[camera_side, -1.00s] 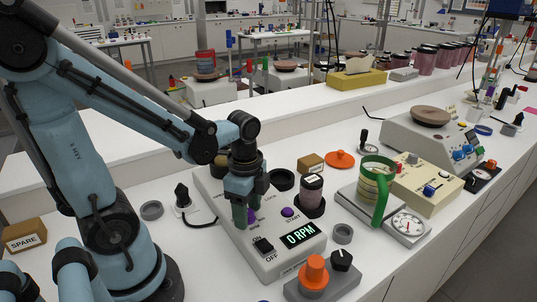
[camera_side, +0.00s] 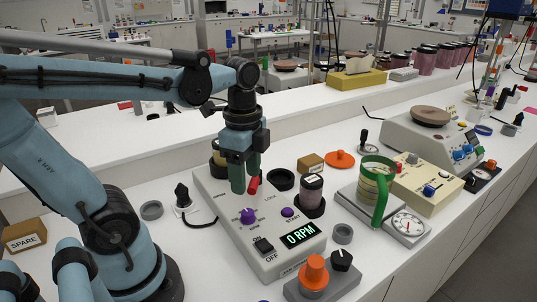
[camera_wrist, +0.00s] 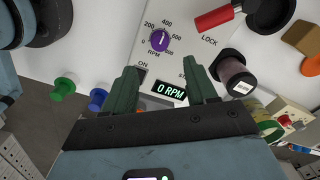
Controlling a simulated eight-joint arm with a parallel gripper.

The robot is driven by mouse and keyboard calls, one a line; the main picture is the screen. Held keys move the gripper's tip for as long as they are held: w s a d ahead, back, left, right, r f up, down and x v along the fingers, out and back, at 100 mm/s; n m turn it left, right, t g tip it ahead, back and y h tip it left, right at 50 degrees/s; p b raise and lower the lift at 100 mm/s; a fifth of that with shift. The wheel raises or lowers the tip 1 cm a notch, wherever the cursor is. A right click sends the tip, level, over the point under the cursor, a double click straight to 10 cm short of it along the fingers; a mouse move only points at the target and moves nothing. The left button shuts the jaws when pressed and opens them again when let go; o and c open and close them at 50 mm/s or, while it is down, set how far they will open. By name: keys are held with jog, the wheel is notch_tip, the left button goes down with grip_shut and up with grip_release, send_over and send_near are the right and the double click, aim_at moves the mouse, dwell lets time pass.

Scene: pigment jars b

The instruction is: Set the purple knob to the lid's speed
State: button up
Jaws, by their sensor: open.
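The purple knob (camera_side: 247,215) stands on the white machine (camera_side: 285,262), on a dial marked in RPM. In the wrist view the knob (camera_wrist: 159,40) shows a pale pointer mark among the numbers, but its exact setting is too small to read surely. The display (camera_side: 299,235) reads 0 RPM. My gripper (camera_side: 245,185) has green fingers, spread apart and empty, raised above the panel and clear of the knob. A dark-lidded jar (camera_side: 312,188) stands in a black holder at the machine's right; its label (camera_wrist: 242,88) is too small to read.
A red lever (camera_wrist: 213,18) beside the LOCK marking is close to my fingers in the side view. A purple START button (camera_side: 288,212) and a black ON/OFF switch (camera_side: 263,245) are on the panel. An orange knob (camera_side: 314,268) stands in front; scales (camera_side: 408,224) stand to the right.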

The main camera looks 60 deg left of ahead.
jog(key=shift+r, duration=1.25)
jog(key=w+d+f+n+t, duration=0.3)
jog(key=n+t, duration=0.4)
jog(key=n, duration=0.4)
jog(key=shift+w+d+f, duration=0.25)
jog(key=shift+w, duration=0.15)
